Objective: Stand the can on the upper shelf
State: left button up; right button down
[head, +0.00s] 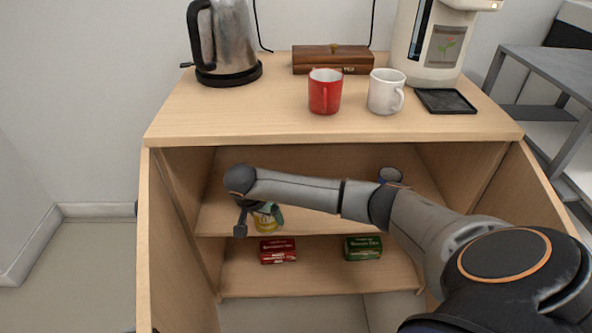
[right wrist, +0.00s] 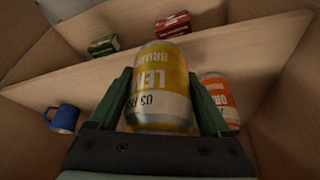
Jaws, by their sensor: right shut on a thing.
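The can is yellow and white with lettering. In the head view the can (head: 265,223) shows below my right gripper (head: 258,212), at the left part of the upper shelf (head: 318,226). In the right wrist view the can (right wrist: 161,85) sits between the two green fingers of my right gripper (right wrist: 163,105), which is shut on it. It looks about upright near the shelf's front edge. I cannot tell whether its base touches the board. My left gripper is out of view.
An orange-and-white can (right wrist: 219,98) stands close beside the held can. A blue mug (head: 391,175) is at the shelf's right. The lower shelf holds a red box (head: 278,251) and a green box (head: 363,248). Open cabinet doors flank the opening; the shelf's middle looks clear.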

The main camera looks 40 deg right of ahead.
jog(key=w+d+b, duration=0.1)
jog(key=w+d, duration=0.1)
jog(key=d, duration=0.2)
jog(key=w+d+b, duration=0.1)
jog(key=w+d, duration=0.1)
jog(key=d, duration=0.2)
jog(key=w+d+b, duration=0.1)
jog(key=w+d, duration=0.1)
jog(key=d, duration=0.2)
jog(key=shift+w+b, duration=0.15)
jog(key=shift+b, duration=0.25)
jog(key=shift+f+b, duration=0.9)
jog(key=shift+f, duration=0.8)
jog(key=shift+f, duration=0.15)
grip_release()
